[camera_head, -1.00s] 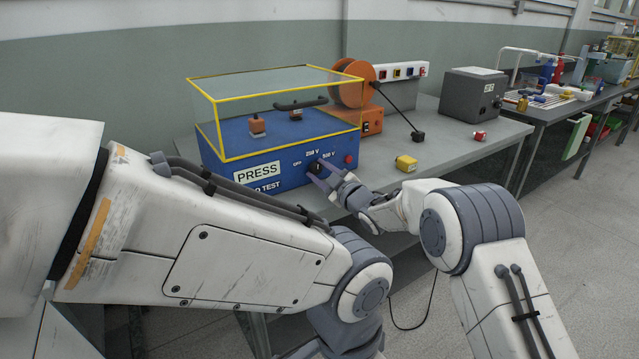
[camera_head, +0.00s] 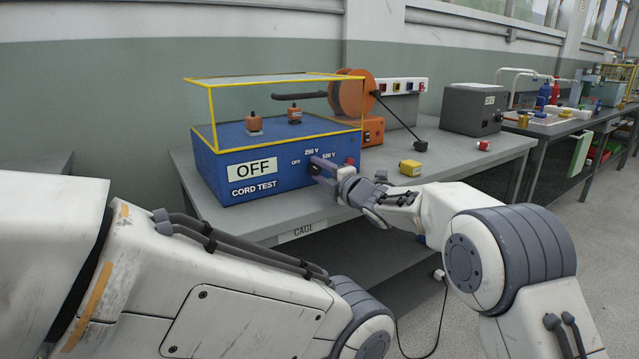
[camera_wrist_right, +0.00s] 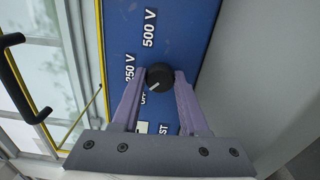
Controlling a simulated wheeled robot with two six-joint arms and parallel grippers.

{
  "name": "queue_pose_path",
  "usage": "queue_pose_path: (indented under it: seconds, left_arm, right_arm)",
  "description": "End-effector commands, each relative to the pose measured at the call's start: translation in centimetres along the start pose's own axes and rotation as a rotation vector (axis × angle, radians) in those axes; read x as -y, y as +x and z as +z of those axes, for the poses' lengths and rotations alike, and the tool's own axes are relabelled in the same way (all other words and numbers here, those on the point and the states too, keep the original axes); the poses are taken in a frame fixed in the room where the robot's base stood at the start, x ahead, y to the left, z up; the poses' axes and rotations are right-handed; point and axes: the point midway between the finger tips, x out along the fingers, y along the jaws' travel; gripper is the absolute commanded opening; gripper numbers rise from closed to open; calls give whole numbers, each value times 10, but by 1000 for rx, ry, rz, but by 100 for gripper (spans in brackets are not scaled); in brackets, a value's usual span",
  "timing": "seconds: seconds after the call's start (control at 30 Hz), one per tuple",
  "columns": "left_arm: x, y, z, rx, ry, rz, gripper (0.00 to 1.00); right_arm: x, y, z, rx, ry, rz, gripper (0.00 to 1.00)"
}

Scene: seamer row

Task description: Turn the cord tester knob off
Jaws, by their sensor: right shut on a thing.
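The cord tester is a blue box (camera_head: 262,185) under a clear cover with yellow edges, on the grey bench. Its display (camera_head: 252,168) reads OFF. The black knob (camera_head: 317,168) is on the front face near the OFF, 250 V and 500 V marks. My right gripper (camera_head: 316,171) is shut on the knob from the front. In the right wrist view the gripper's purple fingers (camera_wrist_right: 160,80) stand on both sides of the knob (camera_wrist_right: 159,76), whose white line points down-left, toward the partly hidden OFF mark. My left arm crosses the lower left of the head view; its gripper is out of frame.
A red button (camera_head: 350,161) is right of the knob. An orange cord reel (camera_head: 354,95), a yellow block (camera_head: 410,168), a small red part (camera_head: 484,146) and a grey box (camera_head: 471,110) stand farther right on the bench. A black cable hangs below.

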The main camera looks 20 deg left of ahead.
Motion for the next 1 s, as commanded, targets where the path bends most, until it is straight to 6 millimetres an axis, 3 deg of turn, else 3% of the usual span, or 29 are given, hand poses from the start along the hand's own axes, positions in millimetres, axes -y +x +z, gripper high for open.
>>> queue_pose_path:
  seconds: [0.03,0.3,0.97,1.0]
  left_arm:
    - [1,9,0,0,0,0,50]
    - [2,22,1,0,0,0,50]
    - [2,26,1,0,0,0,50]
    - [2,26,1,0,0,0,50]
  right_arm:
    - [4,0,-1,-2,-32,0,0]
    - [3,0,-2,-3,-168,-1,0]
    - [1,0,-2,-4,-226,-2,0]
    - [1,0,-2,-4,-226,-3,51]
